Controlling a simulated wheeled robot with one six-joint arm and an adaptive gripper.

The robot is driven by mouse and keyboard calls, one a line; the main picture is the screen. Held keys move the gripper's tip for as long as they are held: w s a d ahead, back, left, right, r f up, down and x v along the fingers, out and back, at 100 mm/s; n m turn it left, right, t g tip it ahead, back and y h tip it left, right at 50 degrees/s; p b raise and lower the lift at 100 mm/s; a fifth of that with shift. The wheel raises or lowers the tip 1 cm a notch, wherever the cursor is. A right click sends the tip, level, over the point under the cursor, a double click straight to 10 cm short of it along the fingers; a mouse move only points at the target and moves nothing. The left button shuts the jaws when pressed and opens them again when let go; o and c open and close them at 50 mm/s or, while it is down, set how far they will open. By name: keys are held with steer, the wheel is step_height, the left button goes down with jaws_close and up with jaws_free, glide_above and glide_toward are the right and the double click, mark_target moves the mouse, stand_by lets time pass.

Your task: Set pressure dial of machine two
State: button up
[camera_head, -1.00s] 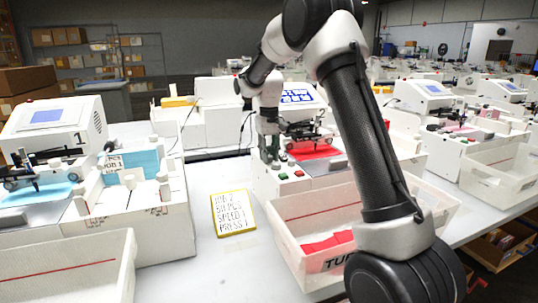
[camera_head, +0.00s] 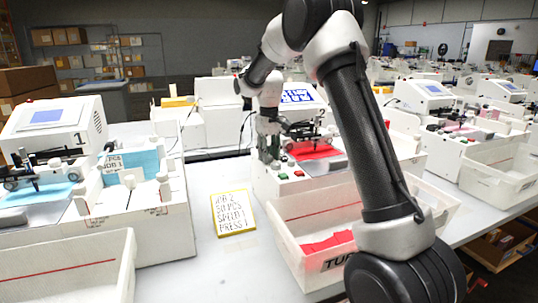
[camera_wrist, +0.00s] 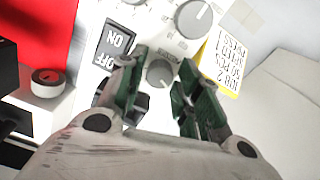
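Machine two (camera_head: 290,183) is the white plotter at centre, with a red sheet and a tilted blue-and-white screen (camera_head: 296,96). My gripper (camera_head: 268,142) is at its left side in the head view, where it hides the controls. In the wrist view, my gripper (camera_wrist: 163,88) is open, with green-padded fingers on either side of a small grey knob (camera_wrist: 160,72). The lettering by this knob is too blurred to read surely. I cannot tell whether the pads touch it. A larger dial (camera_wrist: 193,18) sits above, beside an ON/OFF switch (camera_wrist: 116,42).
A yellow-edged card (camera_head: 233,212) lies on the table left of the machine; it seems to read job 2, speed 1, press 1. A white bin (camera_head: 300,255) with red pieces stands in front. Machine one (camera_head: 50,135) is at left.

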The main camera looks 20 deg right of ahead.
step_height(320, 180, up, 12)
stand_by(0.6)
stand_by(0.4)
step_height(320, 180, down, 4)
steer(key=s, duration=0.2)
steer(key=s+d+r+m+t, duration=0.1)
steer(key=s+d+t, duration=0.1)
steer(key=s, duration=1.6)
steer(key=s+d+r+m+t, duration=0.1)
steer(key=s+d+t, duration=0.1)
steer(key=s, duration=1.7)
steer(key=shift+d+r+m, duration=0.3)
steer(key=shift+d+m, duration=0.1)
stand_by(2.0)
